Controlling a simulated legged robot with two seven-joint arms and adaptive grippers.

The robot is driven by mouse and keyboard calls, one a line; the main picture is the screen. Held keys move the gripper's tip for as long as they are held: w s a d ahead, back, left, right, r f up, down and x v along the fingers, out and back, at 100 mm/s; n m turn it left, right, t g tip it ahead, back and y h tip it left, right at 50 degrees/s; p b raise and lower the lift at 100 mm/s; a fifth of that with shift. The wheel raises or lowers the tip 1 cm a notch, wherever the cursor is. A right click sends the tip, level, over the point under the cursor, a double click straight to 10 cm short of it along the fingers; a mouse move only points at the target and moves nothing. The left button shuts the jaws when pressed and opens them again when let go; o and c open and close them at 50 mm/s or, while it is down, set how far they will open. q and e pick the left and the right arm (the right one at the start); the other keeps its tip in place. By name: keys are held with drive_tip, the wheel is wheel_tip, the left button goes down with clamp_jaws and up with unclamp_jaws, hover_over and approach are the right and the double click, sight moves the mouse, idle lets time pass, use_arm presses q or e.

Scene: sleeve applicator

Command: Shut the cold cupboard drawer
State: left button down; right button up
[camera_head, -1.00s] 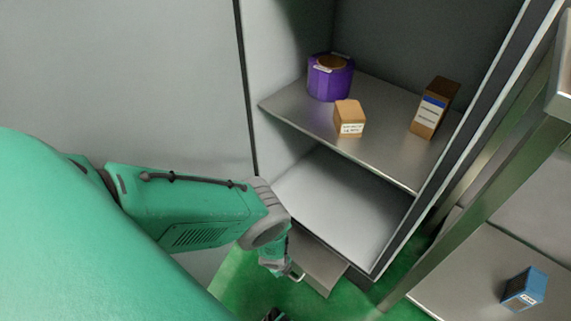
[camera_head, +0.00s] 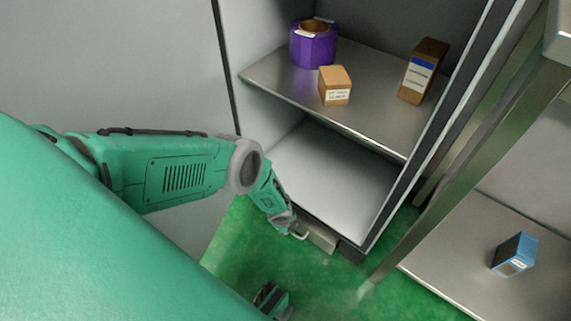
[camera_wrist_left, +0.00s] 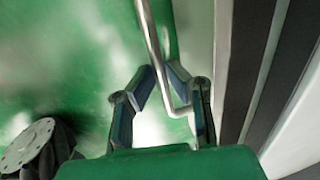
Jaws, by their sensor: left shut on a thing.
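The cold cupboard is a tall grey cabinet with an open front. Its low drawer (camera_head: 320,238) is at the bottom, under the lowest compartment, and its front now lies close to the cupboard's base. I cannot tell whether a small gap remains. A thin bent metal handle (camera_head: 301,236) stands out from the drawer front. My left gripper (camera_head: 291,227) is down at this handle. In the left wrist view the fingers of my left gripper (camera_wrist_left: 165,72) are shut on the handle bar (camera_wrist_left: 152,40), which passes between them.
A cupboard shelf (camera_head: 270,85) holds a purple roll (camera_head: 313,48), a small brown box (camera_head: 335,88) and a taller brown box (camera_head: 423,72). A metal rack (camera_head: 450,170) with a blue box (camera_head: 514,254) stands at the right. Green floor (camera_head: 335,290) is open before the drawer.

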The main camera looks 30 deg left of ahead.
use_arm(q)
drive_tip(key=shift+w+r, duration=0.15)
drive_tip(key=shift+w, duration=0.3)
drive_tip(key=c, duration=1.6)
unclamp_jaws()
drive_tip(key=shift+s+d+r, duration=0.1)
drive_tip(key=shift+s+d, duration=0.1)
drive_tip(key=shift+d, duration=0.3)
drive_tip(key=shift+s+d+r, duration=0.2)
drive_tip(key=shift+r, duration=0.2)
drive_tip(key=shift+s+a+r, duration=0.1)
drive_tip(key=shift+a+r, duration=0.05)
drive_tip(key=shift+r, duration=0.2)
wheel_tip(320, 180, up, 10)
drive_tip(key=s+a, duration=0.1)
drive_tip(key=shift+s+a+f, duration=0.15)
drive_tip(key=shift+s, duration=0.25)
